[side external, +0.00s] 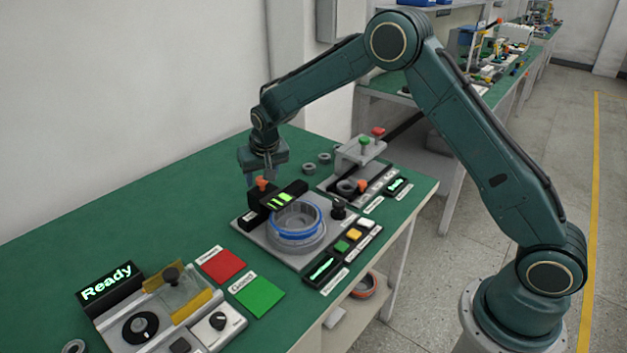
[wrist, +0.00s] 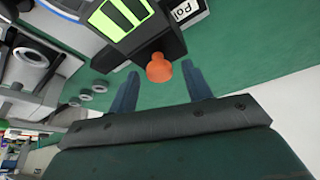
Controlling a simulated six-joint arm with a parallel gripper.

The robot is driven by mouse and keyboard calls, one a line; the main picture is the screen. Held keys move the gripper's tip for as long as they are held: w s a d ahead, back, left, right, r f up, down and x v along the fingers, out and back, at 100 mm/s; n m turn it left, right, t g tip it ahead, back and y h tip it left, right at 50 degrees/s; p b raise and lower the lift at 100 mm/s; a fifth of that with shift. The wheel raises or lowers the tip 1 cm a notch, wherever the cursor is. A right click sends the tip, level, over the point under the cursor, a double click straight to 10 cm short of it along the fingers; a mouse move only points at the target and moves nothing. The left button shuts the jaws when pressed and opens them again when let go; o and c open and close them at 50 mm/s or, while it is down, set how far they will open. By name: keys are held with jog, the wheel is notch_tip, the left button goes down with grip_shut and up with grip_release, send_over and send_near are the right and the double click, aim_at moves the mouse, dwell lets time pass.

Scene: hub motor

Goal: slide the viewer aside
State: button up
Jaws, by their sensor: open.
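The viewer (side external: 283,201) is a black block with lit green bars, lying across the hub motor (side external: 296,226), a grey ring with a blue band on a grey base plate. An orange knob (side external: 262,184) stands on the viewer's left end. My gripper (side external: 260,174) is open above that end, pointing down. In the wrist view, the knob (wrist: 159,68) shows between the two spread fingers, with a visible gap on each side. The viewer (wrist: 122,22) also shows there, with its green bars. The viewer hides part of the motor.
A red pad (side external: 222,266) and a green pad (side external: 257,296) lie left of the motor station. A box reading "Ready" (side external: 108,286) stands at the front left. A press with a green and a red knob (side external: 360,152) stands behind.

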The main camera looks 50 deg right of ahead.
grip_shut()
jog(key=d, duration=1.1)
jog(key=shift+d, duration=0.35)
grip_release()
jog(key=shift+a+r, duration=0.1)
jog(key=shift+r, duration=0.05)
jog(key=v, duration=1.3)
jog(key=shift+r, duration=0.25)
